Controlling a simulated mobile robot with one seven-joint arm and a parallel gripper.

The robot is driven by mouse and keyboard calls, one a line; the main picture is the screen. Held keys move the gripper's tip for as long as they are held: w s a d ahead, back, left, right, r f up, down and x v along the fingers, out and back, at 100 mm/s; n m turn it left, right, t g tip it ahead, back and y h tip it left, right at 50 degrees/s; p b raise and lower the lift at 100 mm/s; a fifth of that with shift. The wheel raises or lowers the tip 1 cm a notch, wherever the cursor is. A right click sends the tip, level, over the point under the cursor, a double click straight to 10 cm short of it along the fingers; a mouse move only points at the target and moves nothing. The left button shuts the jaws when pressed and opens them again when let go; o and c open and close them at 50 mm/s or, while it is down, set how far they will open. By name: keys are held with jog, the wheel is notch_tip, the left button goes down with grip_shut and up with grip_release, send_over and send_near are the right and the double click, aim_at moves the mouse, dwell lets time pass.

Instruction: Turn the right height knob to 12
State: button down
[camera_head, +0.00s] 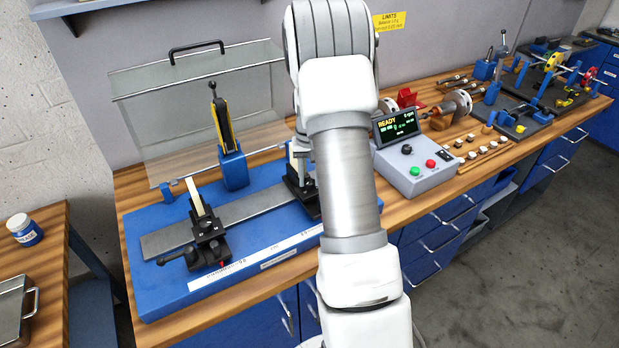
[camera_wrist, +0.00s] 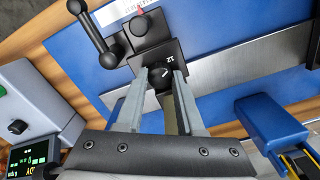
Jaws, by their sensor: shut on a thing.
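The right height knob (camera_wrist: 158,75) is a small black knob with a white mark, on the black right support (camera_wrist: 155,48) of the blue balancing stand. A white "12" shows on the support beside the knob. My gripper (camera_wrist: 160,78) has one finger on each side of the knob and is shut on it. Whether the white mark lines up with the 12 is too small to tell. In the head view the right support (camera_head: 300,197) is partly hidden behind my arm, and the knob and fingertips are hidden there.
The left support (camera_head: 208,238) stands on the grey rail of the blue base (camera_head: 160,292). A clear guard (camera_head: 200,100) is raised behind it. A black lever handle (camera_wrist: 92,35) sticks out near my gripper. The control box (camera_head: 413,168) reading READY stands right of the stand.

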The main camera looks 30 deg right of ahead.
jog(key=c, duration=0.5)
grip_release()
notch_tip(320, 180, up, 18)
jog(key=shift+f, duration=0.25)
dwell(0.4)
